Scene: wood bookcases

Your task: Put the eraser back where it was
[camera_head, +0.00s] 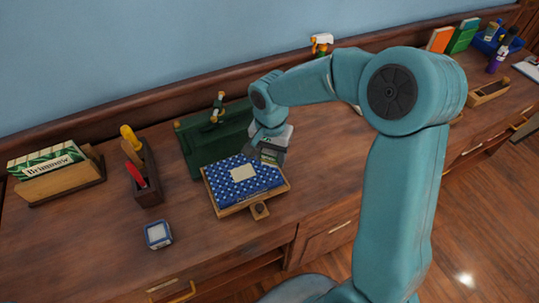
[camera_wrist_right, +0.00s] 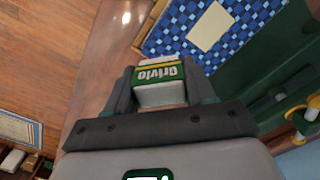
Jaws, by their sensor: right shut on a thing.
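My right gripper (camera_head: 269,150) is shut on the eraser, a white block with a green and yellow sleeve. The eraser (camera_wrist_right: 158,80) shows between the two fingers in the wrist view, with upside-down lettering on the sleeve. In the head view the eraser (camera_head: 271,156) is partly hidden by the gripper. It is beside the far right corner of a blue patterned pad (camera_head: 260,185) in a wooden tray (camera_head: 232,211), in front of the green case (camera_head: 200,146). I cannot tell whether it touches anything below. My left gripper is not in view.
A pale note (camera_head: 243,173) lies on the blue pad. A wooden holder (camera_head: 148,187) with red and yellow handles, a Brimnow box (camera_head: 46,161) and a small white-blue device (camera_head: 158,235) stand left. Counter front-left is clear. My right arm hides part of the counter.

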